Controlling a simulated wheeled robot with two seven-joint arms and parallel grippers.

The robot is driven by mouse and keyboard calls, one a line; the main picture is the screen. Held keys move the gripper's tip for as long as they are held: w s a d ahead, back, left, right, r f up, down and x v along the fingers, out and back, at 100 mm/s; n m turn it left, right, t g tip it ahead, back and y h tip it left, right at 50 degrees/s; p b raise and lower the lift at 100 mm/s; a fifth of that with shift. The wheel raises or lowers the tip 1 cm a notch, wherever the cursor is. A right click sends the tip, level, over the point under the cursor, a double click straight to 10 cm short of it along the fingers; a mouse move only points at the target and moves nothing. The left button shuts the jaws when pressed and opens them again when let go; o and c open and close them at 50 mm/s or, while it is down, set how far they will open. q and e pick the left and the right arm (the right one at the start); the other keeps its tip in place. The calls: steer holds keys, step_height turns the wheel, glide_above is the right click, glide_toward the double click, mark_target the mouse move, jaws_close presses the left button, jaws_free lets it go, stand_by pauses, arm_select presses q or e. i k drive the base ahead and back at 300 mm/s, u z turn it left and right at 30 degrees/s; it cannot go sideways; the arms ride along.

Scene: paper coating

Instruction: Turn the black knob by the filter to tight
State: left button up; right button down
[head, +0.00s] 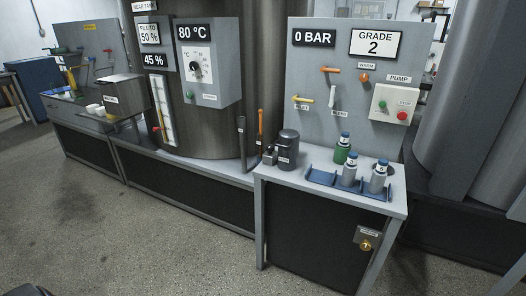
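A dark grey upright cylinder (288,143) with a small pale label stands at the left end of the grey bench; it may be the filter. A small dark block (270,157) with a light label sits against its left side; I cannot tell whether this is the black knob or how it is set. Another black knob (196,70) is the dial on the °C panel (211,85) of the large tank. Neither of my grippers is in view.
The bench (330,201) holds a blue tray (321,178) with several capped bottles. Behind it, a panel (335,75) carries levers, a "0 BAR" sign and a pump box (394,104). Two upright handles (242,140) stand left of the bench. The floor (130,235) in front is open.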

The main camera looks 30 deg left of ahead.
mark_target(270, 148)
steer(key=u, duration=0.55)
steer(key=i, duration=0.5)
steer(key=u, duration=0.9)
steer(key=i, duration=0.75)
steer(key=z, duration=0.6)
steer(key=i, duration=0.6)
steer(key=z, duration=0.65)
